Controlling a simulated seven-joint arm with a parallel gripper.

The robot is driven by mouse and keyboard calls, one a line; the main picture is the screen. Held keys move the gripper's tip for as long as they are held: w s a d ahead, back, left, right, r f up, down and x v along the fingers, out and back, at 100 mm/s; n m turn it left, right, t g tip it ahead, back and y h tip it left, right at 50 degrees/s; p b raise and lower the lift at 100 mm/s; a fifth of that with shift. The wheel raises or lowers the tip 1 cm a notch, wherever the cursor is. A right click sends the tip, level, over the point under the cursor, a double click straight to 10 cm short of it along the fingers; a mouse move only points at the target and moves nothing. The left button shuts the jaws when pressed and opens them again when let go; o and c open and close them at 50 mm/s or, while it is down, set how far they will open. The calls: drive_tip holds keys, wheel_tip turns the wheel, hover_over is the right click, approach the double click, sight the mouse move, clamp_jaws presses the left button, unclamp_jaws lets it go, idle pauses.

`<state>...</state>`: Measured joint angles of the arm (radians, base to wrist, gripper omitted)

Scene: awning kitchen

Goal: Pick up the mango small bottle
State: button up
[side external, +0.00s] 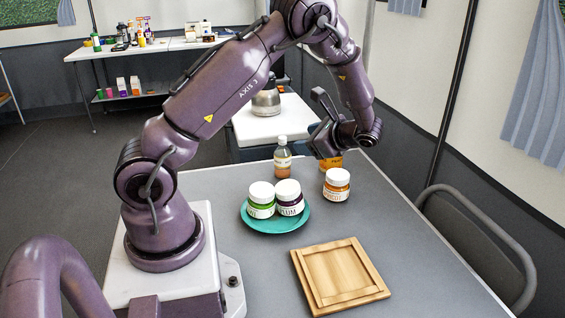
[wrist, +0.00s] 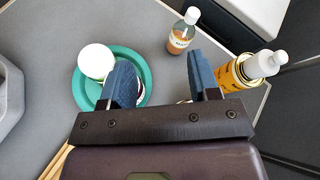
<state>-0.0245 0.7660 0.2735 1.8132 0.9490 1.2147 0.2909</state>
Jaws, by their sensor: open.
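A yellow-orange bottle (wrist: 228,76) with a white top lies to the right of my fingers in the wrist view; in the side view an orange patch (side external: 331,162) shows behind my gripper. A small clear bottle (side external: 282,157) with a pale cap and orange-brown contents stands upright on the grey table; it also shows in the wrist view (wrist: 181,38). I cannot read either label clearly enough to tell which is mango. My gripper (side external: 318,122) is open and empty above the table's far part; its two blue-grey fingers (wrist: 160,66) are spread in the wrist view.
A teal plate (side external: 264,228) holds two white-lidded jars. A wooden board (side external: 340,275) lies nearer. A kettle (side external: 266,101) stands on a white surface behind. Bare table lies between plate and board.

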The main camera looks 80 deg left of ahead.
sight(284, 143)
drive_tip(key=w+a+f+m+y, duration=0.1)
drive_tip(key=a+f+m+y, duration=0.5)
drive_tip(key=f, duration=0.3)
drive_tip(key=x, duration=0.7)
drive_tip(key=shift+a+r, duration=0.2)
drive_tip(key=shift+x, duration=2.75)
drive_tip(key=shift+w+r, duration=0.15)
drive_tip(key=shift+w, duration=0.05)
drive_tip(key=shift+c, duration=0.5)
clamp_jaws()
